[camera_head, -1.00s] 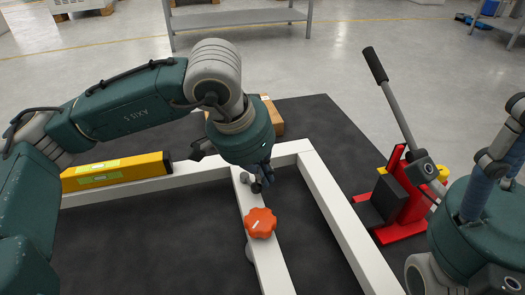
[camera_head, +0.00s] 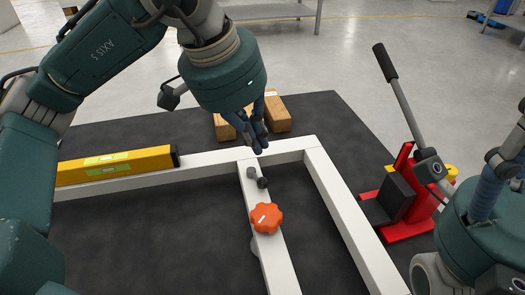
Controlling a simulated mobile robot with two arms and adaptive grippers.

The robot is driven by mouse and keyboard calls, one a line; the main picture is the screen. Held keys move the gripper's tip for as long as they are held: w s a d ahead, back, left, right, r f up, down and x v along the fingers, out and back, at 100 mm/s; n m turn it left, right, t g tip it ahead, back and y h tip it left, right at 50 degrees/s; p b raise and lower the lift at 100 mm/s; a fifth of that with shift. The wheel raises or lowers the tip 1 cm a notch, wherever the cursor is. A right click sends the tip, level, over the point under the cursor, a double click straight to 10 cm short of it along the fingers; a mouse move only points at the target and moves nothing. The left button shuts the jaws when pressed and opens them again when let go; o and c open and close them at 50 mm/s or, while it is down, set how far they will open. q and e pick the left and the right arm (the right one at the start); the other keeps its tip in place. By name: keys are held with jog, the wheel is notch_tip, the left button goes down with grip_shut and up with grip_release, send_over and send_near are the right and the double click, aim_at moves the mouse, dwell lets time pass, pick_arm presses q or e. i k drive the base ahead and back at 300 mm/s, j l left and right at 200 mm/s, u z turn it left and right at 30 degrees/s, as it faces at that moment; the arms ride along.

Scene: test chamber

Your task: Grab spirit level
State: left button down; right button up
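The yellow spirit level (camera_head: 118,165) lies along the white frame's rear bar at the left, with green label areas on its face and a dark end cap. My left gripper (camera_head: 260,146) hangs above the frame's rear bar, to the right of the level and apart from it. Its dark fingers point down and look close together, but whether they are fully shut is unclear. Nothing shows between them. My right arm (camera_head: 480,235) is at the right edge; its gripper is out of the picture.
A white frame (camera_head: 343,215) stands on the dark mat (camera_head: 150,235). An orange knob (camera_head: 266,218) sits on its middle bar. Wooden blocks (camera_head: 278,115) lie behind my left gripper. A red jack (camera_head: 408,205) with a long lever stands at the right.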

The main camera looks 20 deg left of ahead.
aim_at(109, 166)
jog(key=k, duration=1.5)
